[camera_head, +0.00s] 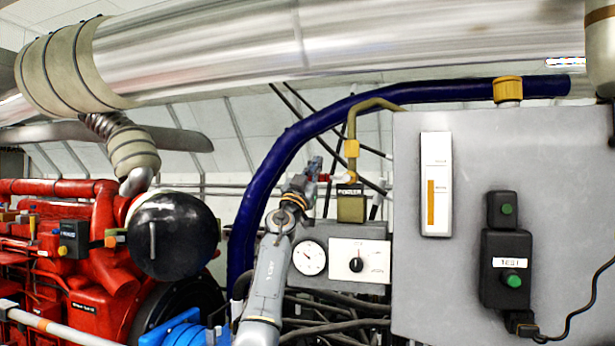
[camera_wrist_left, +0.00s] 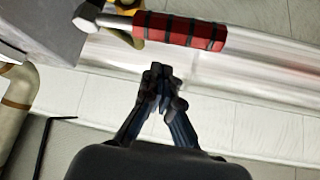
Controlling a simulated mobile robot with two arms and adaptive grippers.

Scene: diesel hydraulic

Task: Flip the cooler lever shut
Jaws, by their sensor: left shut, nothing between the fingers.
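The cooler valve has a dark olive box (camera_head: 351,207) labelled COOLER, below a yellow-collared pipe. Its lever shows as a small red piece (camera_head: 324,178) left of the box, partly hidden by my gripper. My left gripper (camera_head: 314,166) is close to the lever's left end. In the wrist view its fingertips (camera_wrist_left: 160,72) are together and empty, below the grip in the picture, with a visible gap. My right gripper is out of view.
A grey cabinet (camera_head: 464,290) with a TEST box stands right of the valve. A gauge (camera_head: 309,257) and a dial panel (camera_head: 360,261) sit below. A thick blue pipe (camera_head: 262,185) arches behind my arm. A red engine (camera_head: 60,270) is at left.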

